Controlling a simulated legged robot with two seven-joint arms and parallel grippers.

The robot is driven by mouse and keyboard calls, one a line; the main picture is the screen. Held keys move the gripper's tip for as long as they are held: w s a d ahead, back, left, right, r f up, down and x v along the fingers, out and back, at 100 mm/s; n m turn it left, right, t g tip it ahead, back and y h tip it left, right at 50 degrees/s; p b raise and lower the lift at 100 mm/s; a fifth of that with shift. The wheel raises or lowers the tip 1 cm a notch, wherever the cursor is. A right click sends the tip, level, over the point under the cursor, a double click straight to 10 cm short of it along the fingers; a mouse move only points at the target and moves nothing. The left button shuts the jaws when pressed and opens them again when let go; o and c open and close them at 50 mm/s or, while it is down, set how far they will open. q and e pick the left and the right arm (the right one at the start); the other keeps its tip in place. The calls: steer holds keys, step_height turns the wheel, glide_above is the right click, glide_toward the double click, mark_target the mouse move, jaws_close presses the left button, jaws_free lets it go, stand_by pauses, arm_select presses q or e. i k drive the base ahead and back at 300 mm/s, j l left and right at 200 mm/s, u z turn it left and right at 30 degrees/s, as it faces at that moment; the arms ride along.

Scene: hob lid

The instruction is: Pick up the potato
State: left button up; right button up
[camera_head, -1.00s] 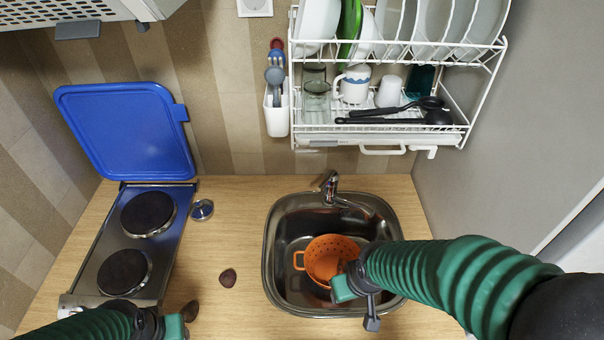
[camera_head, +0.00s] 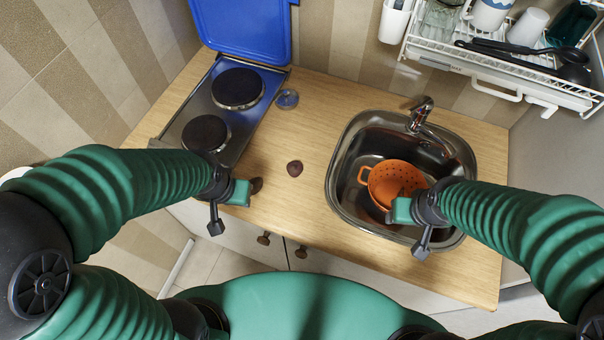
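Two small brown lumps lie on the wooden counter between the hob and the sink. One is a reddish-brown roundish piece (camera_head: 295,168) in the open. The other is a darker brown lump (camera_head: 256,185), partly hidden by my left gripper. I cannot tell for sure which one is the potato. My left gripper (camera_head: 238,193) is at the counter's front edge, right beside the darker lump in the picture; contact is unclear. My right gripper (camera_head: 402,210) is over the sink, in front of the orange colander. The finger gaps of both grippers are not clear.
The steel sink (camera_head: 345,205) holds an orange colander (camera_head: 385,178) with an orange item inside. The two-plate hob (camera_head: 222,128) has its blue lid (camera_head: 245,28) raised. A small round metal-and-glass item (camera_head: 288,98) sits beside it. A dish rack (camera_head: 490,65) hangs at upper right.

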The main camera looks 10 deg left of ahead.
mark_target(258, 182)
steer(key=j+u, duration=0.55)
steer(key=u, duration=0.25)
steer(key=i+j+u, duration=0.1)
steer(key=j+u, duration=0.25)
steer(key=l, duration=0.1)
